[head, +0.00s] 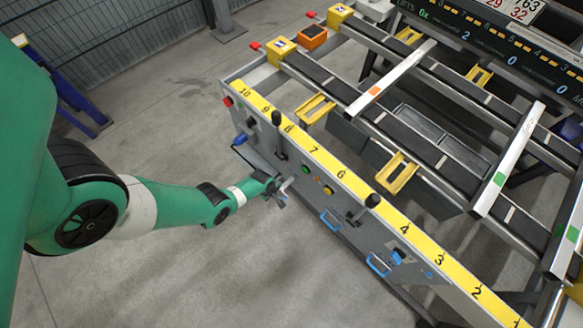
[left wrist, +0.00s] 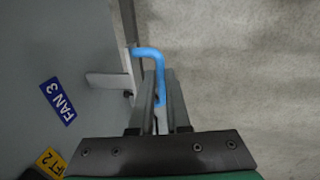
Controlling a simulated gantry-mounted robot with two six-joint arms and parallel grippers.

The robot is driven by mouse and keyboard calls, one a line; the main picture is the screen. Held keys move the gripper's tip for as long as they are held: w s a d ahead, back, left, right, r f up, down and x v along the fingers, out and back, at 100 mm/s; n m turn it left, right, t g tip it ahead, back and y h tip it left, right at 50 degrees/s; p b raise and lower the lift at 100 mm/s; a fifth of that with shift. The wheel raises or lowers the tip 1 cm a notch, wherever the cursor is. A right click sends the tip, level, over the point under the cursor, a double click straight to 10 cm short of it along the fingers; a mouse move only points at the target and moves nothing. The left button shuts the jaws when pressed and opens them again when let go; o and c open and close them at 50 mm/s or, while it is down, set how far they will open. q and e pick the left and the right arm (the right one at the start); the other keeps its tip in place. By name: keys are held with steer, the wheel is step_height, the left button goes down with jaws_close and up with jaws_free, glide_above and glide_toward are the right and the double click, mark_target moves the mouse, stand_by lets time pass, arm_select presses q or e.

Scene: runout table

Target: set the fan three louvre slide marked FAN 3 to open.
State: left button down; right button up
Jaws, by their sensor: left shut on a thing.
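The blue bent handle (left wrist: 150,54) of the louvre slide is in the left wrist view, beside a blue FAN 3 label (left wrist: 58,101) on the grey panel. A pale flat plate (left wrist: 105,80) lies by the handle's base. My left gripper (left wrist: 161,90) is shut on the blue handle, whose lower end runs between the fingers. In the head view my left gripper (head: 281,190) is at the front face of the grey panel, low and left of the green button. The held handle is hard to make out there. My right gripper is out of view.
The panel (head: 262,165) carries black levers (head: 277,119), a green button (head: 306,169) and other blue handles (head: 330,221) to the right. A yellow numbered strip (head: 345,175) runs along its top. A yellow label (left wrist: 50,162) sits near FAN 3. The floor in front is clear.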

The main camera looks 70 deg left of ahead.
arm_select(q)
steer(key=shift+s+d, duration=0.1)
steer(key=shift+s, duration=0.1)
steer(key=c, duration=1.2)
jaws_free()
steer(key=shift+o, duration=0.2)
step_height(320, 180, up, 11)
steer(key=s+d+p, duration=0.1)
steer(key=s+p, duration=0.1)
steer(key=p, duration=0.7)
steer(key=shift+r, duration=0.2)
steer(key=shift+w, duration=0.1)
